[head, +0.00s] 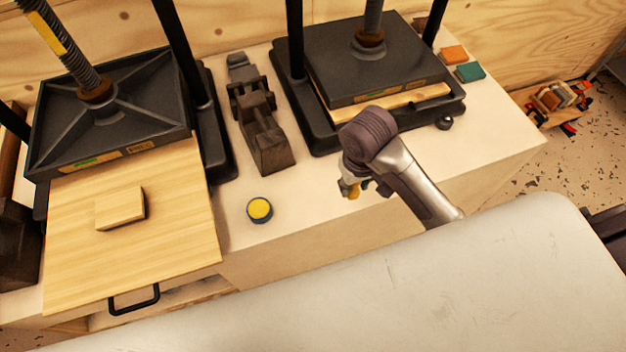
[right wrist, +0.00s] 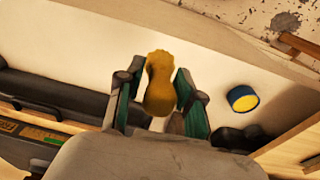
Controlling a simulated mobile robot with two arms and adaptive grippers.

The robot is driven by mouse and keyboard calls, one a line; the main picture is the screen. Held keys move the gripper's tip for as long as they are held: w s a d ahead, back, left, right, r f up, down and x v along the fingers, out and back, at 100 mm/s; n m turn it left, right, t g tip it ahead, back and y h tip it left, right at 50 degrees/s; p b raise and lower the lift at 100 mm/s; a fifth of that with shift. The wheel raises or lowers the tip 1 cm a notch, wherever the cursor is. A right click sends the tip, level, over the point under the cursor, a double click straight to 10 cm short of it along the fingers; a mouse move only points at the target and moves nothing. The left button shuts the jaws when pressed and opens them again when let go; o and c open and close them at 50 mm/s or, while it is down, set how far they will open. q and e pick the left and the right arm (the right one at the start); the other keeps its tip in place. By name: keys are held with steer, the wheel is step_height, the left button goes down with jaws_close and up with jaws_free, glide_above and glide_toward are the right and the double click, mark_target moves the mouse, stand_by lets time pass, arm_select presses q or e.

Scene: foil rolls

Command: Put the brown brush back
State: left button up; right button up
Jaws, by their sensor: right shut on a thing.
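My right gripper (head: 354,187) reaches in from the right and hangs over the front of the pale bench, in front of the right-hand press. In the right wrist view, the right gripper (right wrist: 159,78) has its two green-lined fingers closed on a yellow-brown, rounded object, which looks like the brown brush (right wrist: 160,85). In the head view only a small yellowish bit shows beside the fingers, and the wrist hides most of it. My left gripper is not in view.
A yellow-topped round tin (head: 260,210) stands left of the gripper. Two black presses (head: 110,110) (head: 375,65) and a dark metal tool (head: 262,125) stand behind. A wooden board (head: 75,250) with a small block lies left. Orange (head: 454,54) and teal (head: 470,72) blocks sit back right.

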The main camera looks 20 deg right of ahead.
steer(key=shift+s+d+r+g+y+p, duration=0.15)
steer(key=shift+s+r+g+p, duration=0.05)
steer(key=shift+s+r, duration=0.3)
steer(key=shift+s+d+r+g+y+p, duration=0.2)
steer(key=shift+s+r, duration=0.15)
steer(key=shift+r, duration=0.2)
steer(key=shift+w+a+f, duration=0.1)
steer(key=shift+a+f, duration=0.05)
steer(key=shift+a, duration=0.2)
steer(key=w+a+f, duration=0.2)
steer(key=w+a+f+b, duration=0.1)
steer(key=w+a+f, duration=0.1)
steer(key=w, duration=0.1)
steer(key=w+a+f, duration=0.2)
steer(key=w+a, duration=0.1)
steer(key=shift+f, duration=0.1)
steer(key=shift+w+a+f, duration=0.1)
steer(key=shift+a+f, duration=0.05)
steer(key=shift+f, duration=0.05)
step_height(320, 180, down, 3)
steer(key=shift+p, duration=0.45)
steer(key=shift+f, duration=0.55)
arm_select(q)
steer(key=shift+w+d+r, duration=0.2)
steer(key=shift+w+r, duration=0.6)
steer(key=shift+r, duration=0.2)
arm_select(e)
steer(key=o, duration=1.2)
steer(key=shift+c, duration=0.2)
